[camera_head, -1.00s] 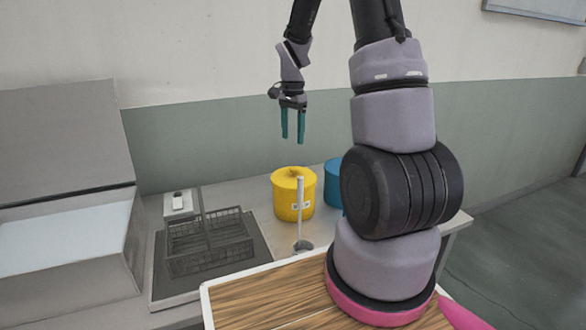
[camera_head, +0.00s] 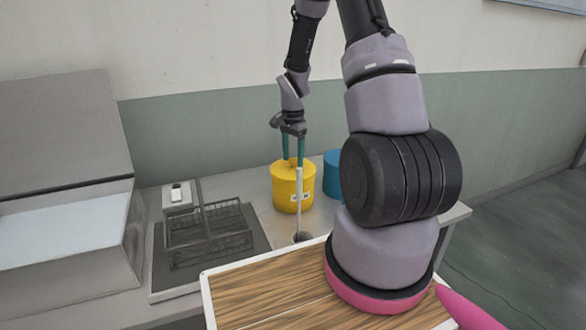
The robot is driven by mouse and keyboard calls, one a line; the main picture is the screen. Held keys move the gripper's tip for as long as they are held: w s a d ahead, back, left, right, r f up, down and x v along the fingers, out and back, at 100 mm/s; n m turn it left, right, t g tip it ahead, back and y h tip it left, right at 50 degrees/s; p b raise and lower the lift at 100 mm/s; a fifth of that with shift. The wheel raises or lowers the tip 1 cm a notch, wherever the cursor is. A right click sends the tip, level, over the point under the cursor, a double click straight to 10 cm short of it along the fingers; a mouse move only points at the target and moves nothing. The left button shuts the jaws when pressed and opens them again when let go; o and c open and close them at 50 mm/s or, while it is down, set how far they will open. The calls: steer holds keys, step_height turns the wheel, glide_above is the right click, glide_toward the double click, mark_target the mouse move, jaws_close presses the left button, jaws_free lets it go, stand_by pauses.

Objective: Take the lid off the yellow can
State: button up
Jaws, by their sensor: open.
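The yellow can (camera_head: 287,195) stands upright on the grey bench, with a small white label on its side. Its yellow lid (camera_head: 283,168) is on top. My gripper (camera_head: 293,161) is right over the lid, pointing down, with its teal fingers apart. The fingertips are at the lid's top around its middle, where a knob would be; I cannot tell whether they touch it. A thin pale upright rod stands in front of the can and hides part of it and of the lid.
A blue can (camera_head: 332,176) stands just right of the yellow can, partly behind my arm. The pale rod (camera_head: 299,205) rises close in front. A wire basket (camera_head: 208,237) sits on a dark mat to the left, beside an open tank (camera_head: 65,240) with pale liquid.

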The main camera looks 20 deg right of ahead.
jaws_close()
steer(key=shift+r, duration=0.15)
